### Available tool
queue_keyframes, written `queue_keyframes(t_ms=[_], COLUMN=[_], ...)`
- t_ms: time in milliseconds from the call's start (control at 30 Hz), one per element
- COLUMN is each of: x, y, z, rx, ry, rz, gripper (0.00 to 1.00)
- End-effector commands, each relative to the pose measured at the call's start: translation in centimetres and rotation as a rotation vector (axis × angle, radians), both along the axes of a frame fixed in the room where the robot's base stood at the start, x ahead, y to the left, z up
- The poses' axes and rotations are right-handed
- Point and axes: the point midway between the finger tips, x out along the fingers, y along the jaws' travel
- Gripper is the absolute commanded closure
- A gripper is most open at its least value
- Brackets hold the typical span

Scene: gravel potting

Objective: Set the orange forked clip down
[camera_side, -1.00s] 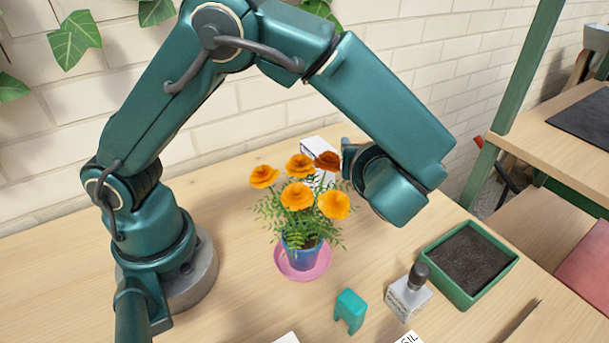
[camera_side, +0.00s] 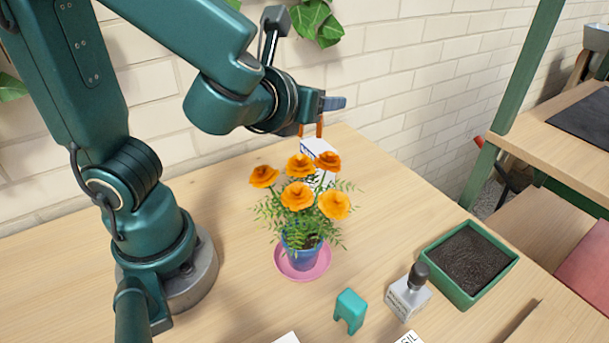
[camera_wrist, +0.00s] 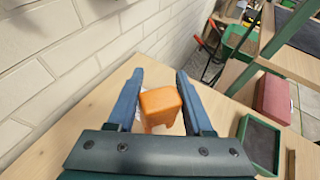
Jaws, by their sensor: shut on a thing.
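The orange forked clip (camera_wrist: 160,105) is between the two blue fingers of my gripper (camera_wrist: 160,88) in the wrist view. In the side view the clip (camera_side: 319,127) shows as two orange prongs pointing down below my gripper (camera_side: 325,103). My gripper is shut on it. The clip is held in the air above the far part of the table, behind the marigolds, over or near a white and blue packet (camera_side: 318,150). Its upper part is hidden by the finger in the side view.
Orange marigolds in a blue pot (camera_side: 300,239) stand on a pink saucer (camera_side: 303,274) in mid-table. A teal forked clip (camera_side: 350,311), a labelled block with a dark knob (camera_side: 408,297) and a green soil tray (camera_side: 469,263) are front right. A brick wall (camera_side: 400,90) runs behind the table.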

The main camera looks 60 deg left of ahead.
Motion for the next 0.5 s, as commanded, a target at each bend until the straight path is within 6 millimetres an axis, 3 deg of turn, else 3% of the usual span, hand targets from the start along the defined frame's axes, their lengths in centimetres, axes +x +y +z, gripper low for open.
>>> queue_keyframes(t_ms=[233, 500], x=[0.2, 1.2], y=[2.6, 0.6], z=[3.3, 6.4], rx=[-0.010, -0.006], ry=[-0.015, -0.008], rz=[0.056, -0.148], gripper=[1.00, 1.00])
